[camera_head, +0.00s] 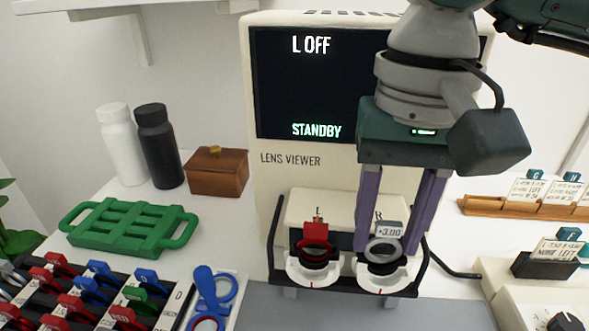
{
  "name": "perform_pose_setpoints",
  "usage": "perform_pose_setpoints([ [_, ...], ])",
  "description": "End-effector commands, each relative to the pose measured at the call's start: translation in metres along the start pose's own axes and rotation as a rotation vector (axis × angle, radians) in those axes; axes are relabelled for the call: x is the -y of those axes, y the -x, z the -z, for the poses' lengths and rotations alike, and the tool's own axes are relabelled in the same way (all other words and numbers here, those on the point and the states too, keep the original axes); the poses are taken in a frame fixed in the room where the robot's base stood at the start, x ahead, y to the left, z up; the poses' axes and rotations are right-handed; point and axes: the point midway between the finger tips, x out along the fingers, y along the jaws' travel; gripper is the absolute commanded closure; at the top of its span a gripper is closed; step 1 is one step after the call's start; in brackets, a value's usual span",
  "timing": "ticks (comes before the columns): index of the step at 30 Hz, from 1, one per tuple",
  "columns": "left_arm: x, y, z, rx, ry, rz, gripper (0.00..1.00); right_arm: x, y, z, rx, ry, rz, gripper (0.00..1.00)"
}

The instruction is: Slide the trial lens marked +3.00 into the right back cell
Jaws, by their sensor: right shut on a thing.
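The grey-rimmed trial lens marked +3.00 (389,231) is upright at the right cell (383,281) of the trial frame, under the letter R. My right gripper (387,243) points down with its purple fingers on either side of this lens and is shut on it. The lower rim of the lens overlaps the cell's white ring; I cannot tell whether it is seated, or in the front or back slot. A red lens (316,233) stands in the left cell (313,278), under the letter L. My left gripper is out of view.
The lens viewer (290,178) behind shows "L OFF" and "STANDBY". A green rack (130,228), bottles and card holders stand farther out.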

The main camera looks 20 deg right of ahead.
Motion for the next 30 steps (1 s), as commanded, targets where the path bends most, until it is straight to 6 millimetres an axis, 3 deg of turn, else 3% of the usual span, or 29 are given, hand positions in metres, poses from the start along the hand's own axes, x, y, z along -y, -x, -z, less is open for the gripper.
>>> perform_pose_setpoints([
  [6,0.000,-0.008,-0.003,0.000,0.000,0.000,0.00,0.000,-0.007,0.000,-0.001,0.000,0.000,1.00],
  [7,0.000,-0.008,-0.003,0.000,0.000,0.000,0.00,0.000,-0.007,0.000,-0.001,0.000,0.000,0.53],
  [16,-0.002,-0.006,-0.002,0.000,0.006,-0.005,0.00,0.000,-0.005,0.000,0.000,0.000,0.000,0.20],
  [25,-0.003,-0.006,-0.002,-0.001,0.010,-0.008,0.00,0.000,-0.002,0.000,-0.002,0.000,0.001,0.20],
  [30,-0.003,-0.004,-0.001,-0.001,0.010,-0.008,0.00,0.001,0.024,0.001,-0.005,0.000,0.004,0.20],
])
